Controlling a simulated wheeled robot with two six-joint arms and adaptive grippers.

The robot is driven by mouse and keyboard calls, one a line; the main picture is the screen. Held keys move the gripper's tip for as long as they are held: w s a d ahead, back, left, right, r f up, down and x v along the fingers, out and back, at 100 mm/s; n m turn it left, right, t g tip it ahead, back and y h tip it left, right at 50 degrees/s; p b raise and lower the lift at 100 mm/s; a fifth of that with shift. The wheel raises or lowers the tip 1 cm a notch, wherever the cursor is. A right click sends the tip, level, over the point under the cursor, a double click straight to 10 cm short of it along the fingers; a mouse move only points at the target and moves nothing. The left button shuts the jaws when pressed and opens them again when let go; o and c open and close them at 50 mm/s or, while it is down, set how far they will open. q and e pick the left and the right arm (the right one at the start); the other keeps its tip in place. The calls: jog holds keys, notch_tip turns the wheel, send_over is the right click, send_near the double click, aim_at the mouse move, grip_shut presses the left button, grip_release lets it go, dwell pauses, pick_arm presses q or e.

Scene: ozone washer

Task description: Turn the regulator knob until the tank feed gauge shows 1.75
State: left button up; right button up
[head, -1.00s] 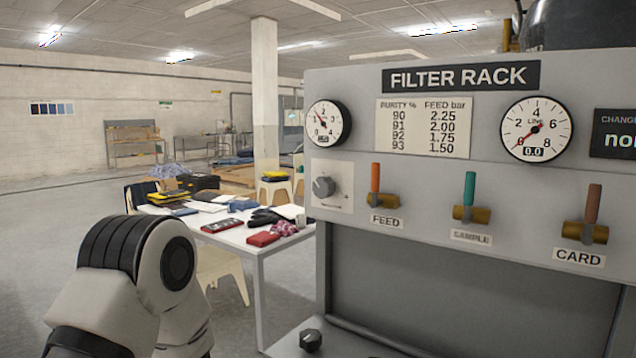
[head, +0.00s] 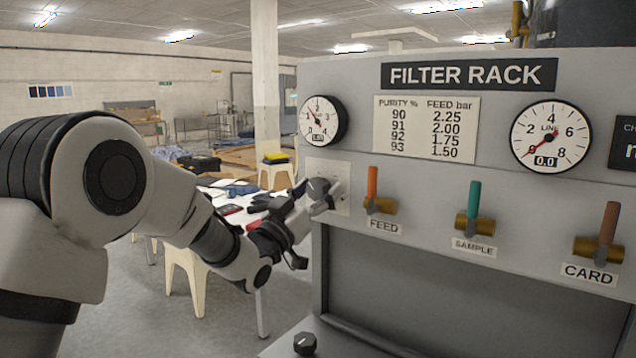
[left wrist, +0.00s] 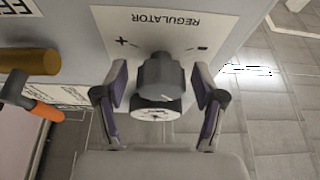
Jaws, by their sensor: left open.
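The grey regulator knob (left wrist: 160,72) sits on its white plate, marked REGULATOR with plus and minus, seen upside down in the left wrist view. My left gripper (left wrist: 161,86) is open, one finger on each side of the knob, with gaps visible between. In the head view the left gripper (head: 322,194) is at the knob and partly covers it. The round feed gauge (head: 320,121) is above the knob. Its needle points up and left, near 1 to 2; its small digits are too blurred to read surely. My right gripper is not in view.
FEED (head: 372,190), SAMPLE (head: 474,208) and CARD (head: 606,232) valve levers stand right of the knob. The LINE gauge (head: 551,137) reads 0.0. The purity chart (head: 427,128) lists 1.75 beside 92. A cluttered table (head: 232,222) stands behind my left arm.

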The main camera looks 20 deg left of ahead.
pick_arm(q)
jog(key=shift+s+a, duration=0.1)
jog(key=shift+a, duration=0.05)
jog(key=shift+s, duration=0.1)
jog(key=c, duration=0.3)
jog(key=shift+r, duration=0.1)
jog(key=c, duration=0.9)
jog(key=shift+o, duration=0.3)
jog(key=m+b, duration=0.1)
jog(key=m+h+b, duration=0.1)
jog(key=b, duration=0.1)
jog(key=shift+f, duration=0.35)
jog(key=shift+r+m+h+b, duration=0.2)
jog(key=shift+m+h+b, duration=0.1)
jog(key=shift+m, duration=0.1)
jog(key=shift+r+g, duration=0.15)
jog(key=shift+g, duration=0.15)
jog(key=o, duration=1)
jog(key=shift+o, duration=0.7)
